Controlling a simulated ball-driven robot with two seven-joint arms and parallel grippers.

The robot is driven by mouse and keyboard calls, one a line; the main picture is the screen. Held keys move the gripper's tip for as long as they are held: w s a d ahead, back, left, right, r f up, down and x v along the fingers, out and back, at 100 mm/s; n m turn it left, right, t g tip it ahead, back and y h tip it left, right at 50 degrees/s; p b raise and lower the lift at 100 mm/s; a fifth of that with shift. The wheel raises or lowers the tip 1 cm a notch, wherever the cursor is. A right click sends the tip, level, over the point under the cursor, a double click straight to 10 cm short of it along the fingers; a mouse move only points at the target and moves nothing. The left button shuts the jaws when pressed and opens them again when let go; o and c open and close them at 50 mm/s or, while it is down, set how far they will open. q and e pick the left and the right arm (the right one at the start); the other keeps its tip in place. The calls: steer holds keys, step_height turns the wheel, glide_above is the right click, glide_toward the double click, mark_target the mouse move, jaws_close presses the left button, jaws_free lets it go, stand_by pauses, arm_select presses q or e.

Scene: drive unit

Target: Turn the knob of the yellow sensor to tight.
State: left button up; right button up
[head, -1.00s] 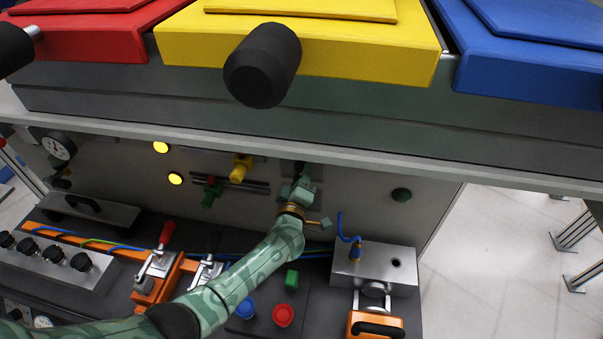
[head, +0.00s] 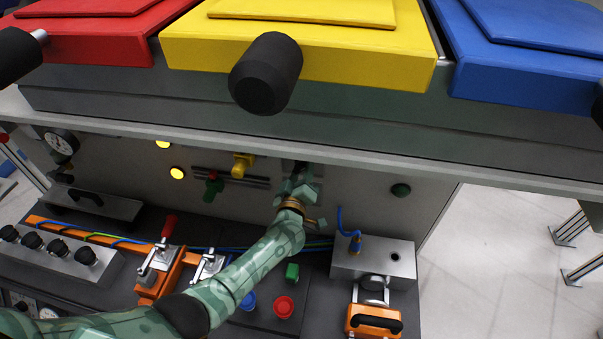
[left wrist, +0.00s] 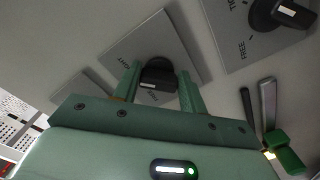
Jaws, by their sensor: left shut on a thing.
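The yellow sensor (head: 243,164) sits on the back panel below the yellow lid in the head view. My left gripper (head: 300,183) is at the panel, to the right of that sensor. In the left wrist view my left gripper (left wrist: 157,90) has a finger on each side of a black knob (left wrist: 157,72) and is shut on it. The knob sits on a grey plate (left wrist: 190,40) with lettering partly hidden beside it. The knob's white mark faces the gripper. In the head view my gripper covers the knob. My right gripper is not in view.
A second black knob (left wrist: 285,13) has a plate marked FREE and, partly cut off, tight. A green sensor (head: 213,184) sits left of the yellow one. The shelf edge (head: 350,160) overhangs my arm. A metal block (head: 375,258) stands to the right.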

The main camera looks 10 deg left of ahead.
arm_select(q)
steer(key=o, duration=1)
steer(key=shift+f, duration=0.1)
steer(key=s+p, duration=0.1)
steer(key=s, duration=1.5)
steer(key=shift+s, duration=0.2)
